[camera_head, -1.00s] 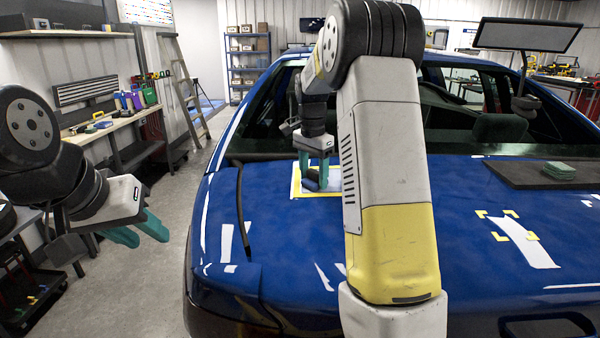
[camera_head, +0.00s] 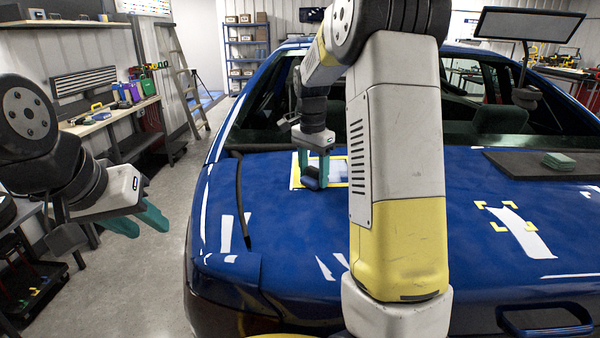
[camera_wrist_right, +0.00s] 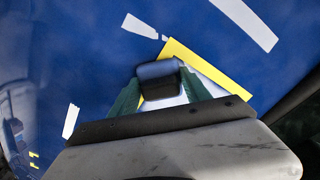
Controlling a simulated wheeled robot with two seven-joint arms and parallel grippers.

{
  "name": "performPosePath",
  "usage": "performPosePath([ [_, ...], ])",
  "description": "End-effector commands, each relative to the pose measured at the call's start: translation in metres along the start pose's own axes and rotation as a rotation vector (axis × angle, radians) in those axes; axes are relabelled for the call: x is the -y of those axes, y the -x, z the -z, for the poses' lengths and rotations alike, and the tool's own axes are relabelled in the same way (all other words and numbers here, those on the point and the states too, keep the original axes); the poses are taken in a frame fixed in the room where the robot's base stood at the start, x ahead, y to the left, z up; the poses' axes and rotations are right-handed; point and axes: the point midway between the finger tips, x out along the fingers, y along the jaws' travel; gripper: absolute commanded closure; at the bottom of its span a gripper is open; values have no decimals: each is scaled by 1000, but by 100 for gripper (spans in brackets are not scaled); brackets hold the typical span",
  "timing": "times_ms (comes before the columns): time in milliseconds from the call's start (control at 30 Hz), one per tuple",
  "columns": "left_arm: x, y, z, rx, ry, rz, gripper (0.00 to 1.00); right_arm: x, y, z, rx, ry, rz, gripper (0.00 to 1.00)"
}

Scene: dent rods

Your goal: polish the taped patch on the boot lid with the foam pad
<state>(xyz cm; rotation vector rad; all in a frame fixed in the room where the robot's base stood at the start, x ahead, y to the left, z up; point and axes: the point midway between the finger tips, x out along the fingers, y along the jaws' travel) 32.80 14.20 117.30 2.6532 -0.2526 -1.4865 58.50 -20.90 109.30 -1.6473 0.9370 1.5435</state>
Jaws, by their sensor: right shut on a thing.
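The taped patch is a pale area inside a yellow tape frame (camera_head: 341,184) on the left part of the blue boot lid (camera_head: 270,210). My right gripper (camera_head: 315,172) is shut on the dark foam pad (camera_head: 312,181), over the patch's near part. In the right wrist view the pad (camera_wrist_right: 158,72) sits between the teal fingers, with a yellow tape corner (camera_wrist_right: 205,65) beside it. The pad looks low on the lid; I cannot tell whether it touches. My forearm hides part of the lid. My left gripper (camera_head: 138,222) hangs empty and open, left of the car.
Yellow corner marks (camera_head: 507,216) surround a pale strip nearby. A workbench (camera_head: 105,120) and ladder (camera_head: 183,80) stand at left, with clear floor between bench and car.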

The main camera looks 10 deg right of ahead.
Motion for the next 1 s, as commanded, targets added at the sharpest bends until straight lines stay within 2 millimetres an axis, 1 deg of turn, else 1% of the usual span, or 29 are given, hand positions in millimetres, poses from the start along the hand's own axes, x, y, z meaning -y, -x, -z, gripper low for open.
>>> performPosePath([
  [400,0,0,0,0,0,0,64,1,41,0,-2,0,4,77],
  [600,0,0,0,0,0,0,64,1,57,0,-1,0,3,77],
  [1000,0,0,0,0,0,0,64,0,60,0,-1,0,2,77],
])
